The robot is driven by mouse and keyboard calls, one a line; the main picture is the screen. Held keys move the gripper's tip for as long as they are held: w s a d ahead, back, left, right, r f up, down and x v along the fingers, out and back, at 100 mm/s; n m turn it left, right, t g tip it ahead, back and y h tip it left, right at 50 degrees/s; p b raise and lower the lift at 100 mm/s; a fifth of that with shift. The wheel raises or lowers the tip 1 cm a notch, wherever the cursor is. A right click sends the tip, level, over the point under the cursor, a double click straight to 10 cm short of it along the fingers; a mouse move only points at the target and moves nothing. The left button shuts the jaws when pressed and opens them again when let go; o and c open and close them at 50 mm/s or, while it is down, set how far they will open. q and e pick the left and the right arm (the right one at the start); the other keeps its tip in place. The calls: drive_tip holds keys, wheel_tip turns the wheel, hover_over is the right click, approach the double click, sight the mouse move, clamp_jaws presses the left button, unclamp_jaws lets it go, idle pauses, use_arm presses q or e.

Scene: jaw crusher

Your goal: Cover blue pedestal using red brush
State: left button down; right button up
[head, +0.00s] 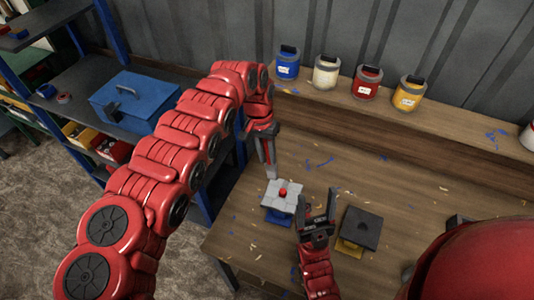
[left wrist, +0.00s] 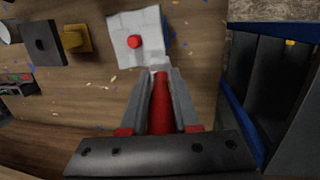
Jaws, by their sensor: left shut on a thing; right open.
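The blue pedestal (head: 277,217) stands on the workbench under a pale grey square top (head: 269,198) with a small red round piece in its middle. In the left wrist view its pale top (left wrist: 122,50) and a sliver of blue at the side show. My left gripper (left wrist: 160,100) is shut on the red brush (left wrist: 160,108), whose pale tip is at the near edge of the pale top; I cannot tell if they touch. In the head view my left gripper (head: 268,160) is just behind the pedestal. My right gripper (head: 317,212) is open and empty, right of the pedestal.
A dark square plate (head: 361,228) on a yellow base (head: 349,248) stands to the right. Blue, white, red and yellow paint cans (head: 366,82) line the back ledge. A blue toolbox (head: 135,100) sits on the left shelf. Blue and yellow flecks litter the bench.

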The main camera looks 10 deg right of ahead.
use_arm(q)
drive_tip(key=shift+f+b, duration=0.4)
drive_tip(key=shift+f, duration=0.15)
idle(0.4)
